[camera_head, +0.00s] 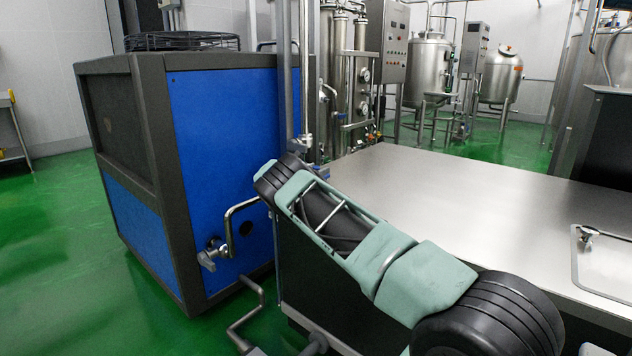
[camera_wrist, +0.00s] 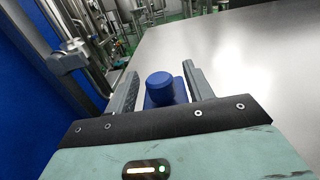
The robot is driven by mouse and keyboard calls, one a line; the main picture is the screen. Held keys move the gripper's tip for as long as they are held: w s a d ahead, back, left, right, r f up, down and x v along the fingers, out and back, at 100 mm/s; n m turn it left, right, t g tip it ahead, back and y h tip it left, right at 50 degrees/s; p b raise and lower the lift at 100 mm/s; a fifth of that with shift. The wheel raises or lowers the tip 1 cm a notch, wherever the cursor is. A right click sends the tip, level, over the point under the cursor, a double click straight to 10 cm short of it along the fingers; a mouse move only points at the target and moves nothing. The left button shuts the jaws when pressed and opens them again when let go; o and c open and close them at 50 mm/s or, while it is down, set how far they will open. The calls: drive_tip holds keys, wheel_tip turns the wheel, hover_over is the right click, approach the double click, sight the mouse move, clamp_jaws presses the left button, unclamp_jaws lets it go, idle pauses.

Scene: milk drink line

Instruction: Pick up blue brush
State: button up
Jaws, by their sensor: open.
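The blue brush (camera_wrist: 160,88) shows in the wrist view as a round blue knob above a wider blue part. It is at the left side of the steel table. My gripper (camera_wrist: 159,70) is open, with one grey finger on each side of the brush. I cannot tell whether either finger touches it. The lower part of the brush is partly hidden by the gripper body. In the head view my arm covers most of the gripper, and only a small blue patch shows past it at the table edge, perhaps the brush.
The steel table top (camera_head: 480,200) is broad and mostly bare, with a sink (camera_head: 600,262) at its right. A large blue and grey machine (camera_head: 220,150) stands left of the table. Pipes and tall steel cylinders (camera_head: 345,80) rise close behind the table's far left corner.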

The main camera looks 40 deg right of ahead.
clamp_jaws()
drive_tip(key=shift+r, duration=0.1)
wheel_tip(320, 180, up, 10)
drive_tip(key=shift+f+p, duration=0.1)
drive_tip(key=shift+p, duration=0.8)
